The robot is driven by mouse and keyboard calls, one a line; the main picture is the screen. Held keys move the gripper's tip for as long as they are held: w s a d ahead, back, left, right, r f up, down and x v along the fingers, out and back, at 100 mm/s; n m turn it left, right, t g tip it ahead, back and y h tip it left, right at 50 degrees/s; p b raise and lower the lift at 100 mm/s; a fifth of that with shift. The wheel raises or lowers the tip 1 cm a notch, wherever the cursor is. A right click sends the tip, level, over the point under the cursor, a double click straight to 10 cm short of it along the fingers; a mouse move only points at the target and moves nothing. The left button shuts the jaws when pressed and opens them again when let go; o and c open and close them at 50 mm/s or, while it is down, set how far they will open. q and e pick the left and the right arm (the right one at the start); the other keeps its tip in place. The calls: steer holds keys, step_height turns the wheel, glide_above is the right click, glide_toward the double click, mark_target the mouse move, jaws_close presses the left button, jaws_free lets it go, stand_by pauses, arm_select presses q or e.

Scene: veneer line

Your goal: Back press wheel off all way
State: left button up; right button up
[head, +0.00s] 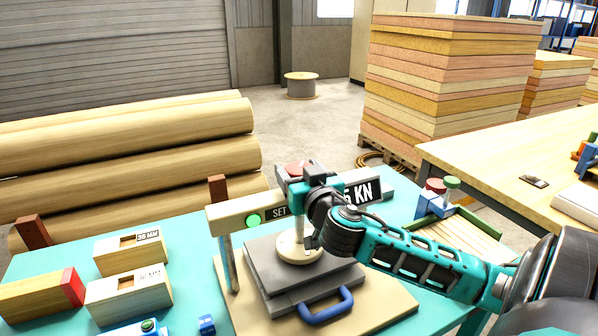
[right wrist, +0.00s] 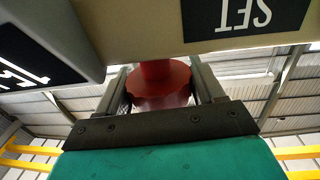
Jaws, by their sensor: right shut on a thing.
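The press stands on the turquoise table, with a cream crossbeam (head: 233,213) carrying a SET label and a lit green lamp (head: 254,221). Its red wheel (head: 296,167) sits on top of the beam and is mostly hidden by my right gripper (head: 299,174) in the head view. In the right wrist view the red wheel (right wrist: 160,88) lies between the two fingers, which are shut on it. A pale round press foot (head: 295,247) is low over the grey plates (head: 262,258); I cannot tell whether it touches. The display (head: 362,192) reads "5 KN", partly covered by my arm. My left gripper is out of view.
A blue handle (head: 325,306) sticks out at the plates' front. Wooden blocks (head: 128,253) with number windows stand at the left, a slatted tray (head: 455,235) at the right. Large logs (head: 130,160) lie behind the table. A wooden bench (head: 520,160) stands at the right.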

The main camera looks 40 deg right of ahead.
steer(key=c, duration=0.3)
steer(key=shift+n+y, duration=0.3)
steer(key=shift+y, duration=0.1)
steer(key=n+y, duration=0.2)
steer(key=y, duration=0.2)
steer(key=n+t+y, duration=0.1)
steer(key=n+y, duration=0.2)
steer(key=y, duration=0.1)
steer(key=n+g+y, duration=0.1)
steer(key=n+y, duration=0.1)
steer(key=y, duration=0.1)
steer(key=n+g+y, duration=0.1)
steer(key=n+y, duration=0.2)
steer(key=y, duration=0.1)
steer(key=shift+a+r, duration=0.1)
steer(key=shift+a, duration=0.05)
steer(key=shift+y, duration=0.4)
steer(key=o, duration=1)
steer(key=shift+c, duration=0.2)
